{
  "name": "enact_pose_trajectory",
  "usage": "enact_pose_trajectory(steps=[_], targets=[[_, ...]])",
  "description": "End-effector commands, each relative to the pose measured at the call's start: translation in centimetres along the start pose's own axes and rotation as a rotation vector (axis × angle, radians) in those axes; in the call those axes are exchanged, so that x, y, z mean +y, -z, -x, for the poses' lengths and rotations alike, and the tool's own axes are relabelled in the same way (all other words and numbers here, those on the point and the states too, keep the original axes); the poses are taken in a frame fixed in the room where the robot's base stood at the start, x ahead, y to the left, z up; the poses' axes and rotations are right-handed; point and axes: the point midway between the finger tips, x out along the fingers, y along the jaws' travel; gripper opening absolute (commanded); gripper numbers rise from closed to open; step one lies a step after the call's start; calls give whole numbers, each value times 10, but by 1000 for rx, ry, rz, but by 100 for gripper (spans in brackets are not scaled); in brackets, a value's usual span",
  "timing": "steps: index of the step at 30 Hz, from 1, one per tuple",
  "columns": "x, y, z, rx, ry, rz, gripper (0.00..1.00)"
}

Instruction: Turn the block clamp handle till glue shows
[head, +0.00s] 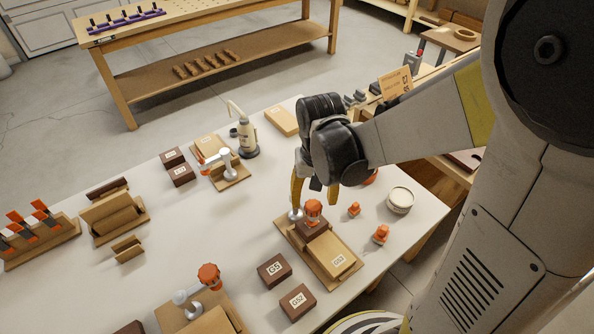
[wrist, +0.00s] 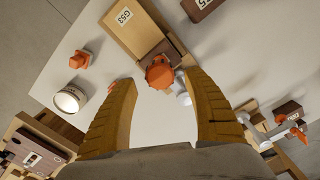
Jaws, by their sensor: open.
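A block clamp with an orange handle (head: 313,208) stands on a wooden board (head: 320,262) labelled GS3. A dark block (head: 311,227) sits under the handle, against the pale wooden piece. My gripper (head: 315,199) is above this clamp, pointing down, with its yellow fingers spread. In the wrist view the orange handle (wrist: 160,73) shows between and just beyond the fingertips, with a gap on each side. The clamp's grey metal arm (wrist: 182,88) is close to the right finger. The joint under the block is too small and partly hidden to tell whether glue shows.
Two other orange-handled clamps stand on the table, one at the front (head: 209,276) and one at the back (head: 199,158). Loose dark blocks GS1 (head: 273,268) and GS2 (head: 298,301) lie left of the board. Small orange pieces (head: 381,234) and a round tin (head: 400,199) are at right.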

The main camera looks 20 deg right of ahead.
Motion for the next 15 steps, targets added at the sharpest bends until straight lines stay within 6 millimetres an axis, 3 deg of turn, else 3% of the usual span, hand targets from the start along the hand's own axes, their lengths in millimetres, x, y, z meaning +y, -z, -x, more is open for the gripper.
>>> enact_pose_trajectory(steps=[1,6,15], targets=[[0,0,-10,0,0,0,60],[0,0,-24,0,0,0,60],[0,0,-26,0,0,0,60]])
